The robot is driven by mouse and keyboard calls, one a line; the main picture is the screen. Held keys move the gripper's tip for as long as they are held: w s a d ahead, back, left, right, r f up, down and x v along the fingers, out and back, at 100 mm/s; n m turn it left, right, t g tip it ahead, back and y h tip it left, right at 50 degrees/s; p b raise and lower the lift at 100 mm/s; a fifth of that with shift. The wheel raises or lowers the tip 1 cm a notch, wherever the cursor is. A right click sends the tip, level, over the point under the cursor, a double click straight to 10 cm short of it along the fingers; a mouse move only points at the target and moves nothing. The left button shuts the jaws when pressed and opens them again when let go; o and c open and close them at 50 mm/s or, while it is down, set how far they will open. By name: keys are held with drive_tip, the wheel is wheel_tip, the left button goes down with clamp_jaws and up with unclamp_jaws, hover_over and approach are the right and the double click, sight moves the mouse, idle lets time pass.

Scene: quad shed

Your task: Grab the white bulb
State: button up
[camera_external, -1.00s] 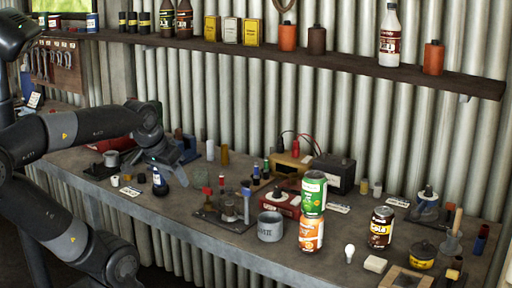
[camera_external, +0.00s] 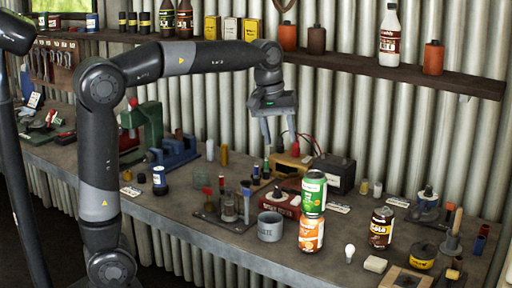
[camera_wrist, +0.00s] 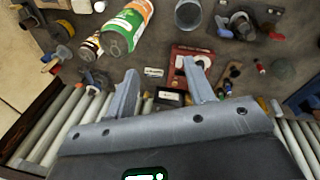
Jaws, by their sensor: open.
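The white bulb (camera_external: 349,252) stands near the bench's front edge, right of the stacked green and orange cans and left of the dark brown can. A small white shape at the top edge of the wrist view (camera_wrist: 99,6) looks like the bulb, partly cut off. My gripper (camera_external: 279,142) is open and empty, fingers pointing down, above the back middle of the bench. It is well to the left of the bulb, farther back and higher. In the wrist view its two fingers (camera_wrist: 160,70) are spread with nothing between them.
The green can (camera_external: 312,193) on the orange can (camera_external: 311,233) stands between my gripper and the bulb. The brown can (camera_external: 381,228), a pale block (camera_external: 375,264) and a wooden frame (camera_external: 405,279) are near the bulb. A grey mug (camera_external: 270,227) stands left of the cans. A shelf (camera_external: 350,62) runs above.

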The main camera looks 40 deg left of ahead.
drive_tip(key=shift+n+g+y, duration=0.4)
drive_tip(key=shift+n+g, duration=0.1)
drive_tip(key=w+d, duration=0.1)
drive_tip(key=d, duration=0.2)
drive_tip(key=w+d+f, duration=0.1)
drive_tip(key=d, duration=0.3)
drive_tip(key=w+d+f, duration=0.1)
drive_tip(key=d, duration=0.2)
drive_tip(key=shift+d+f, duration=0.15)
drive_tip(key=shift+d, duration=0.2)
hover_over(349, 256)
wheel_tip(349, 256, down, 4)
drive_tip(key=r, duration=0.1)
drive_tip(key=shift+n+g+y, duration=0.3)
drive_tip(key=shift+n+y, duration=0.1)
drive_tip(key=shift+n, duration=0.1)
drive_tip(key=f, duration=1.8)
drive_tip(key=shift+w+a+f, duration=0.1)
drive_tip(key=shift+w+f, duration=0.2)
drive_tip(key=shift+w, duration=0.05)
drive_tip(key=shift+w+f, duration=0.1)
drive_tip(key=shift+f, duration=2.85)
drive_tip(key=shift+c, duration=0.6)
drive_tip(key=c, duration=0.8)
